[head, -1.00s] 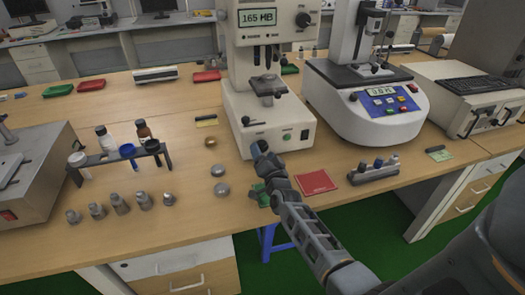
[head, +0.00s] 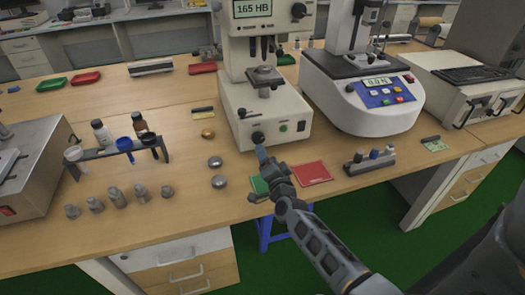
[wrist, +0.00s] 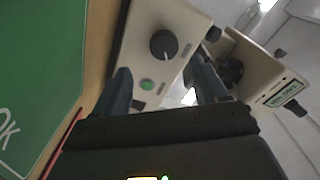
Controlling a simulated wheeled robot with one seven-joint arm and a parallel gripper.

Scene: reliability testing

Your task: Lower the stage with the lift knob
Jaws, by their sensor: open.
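The hardness tester (head: 235,112) is a cream machine with a "165 HB" display. Its round stage (head: 265,78) sits under the head on a short column. A black round knob (head: 257,138) is on the front of its base, left of a green button (head: 283,128). In the wrist view the knob (wrist: 163,43) has a pale pointer line, and the green button (wrist: 147,84) is between my fingers. My gripper (head: 263,154) is just in front of and below the knob, open and empty. Its fingertips (wrist: 158,66) appear apart from the knob.
Another black dial (head: 298,11) is on the tester's head. A second instrument (head: 350,115) stands close on the right.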

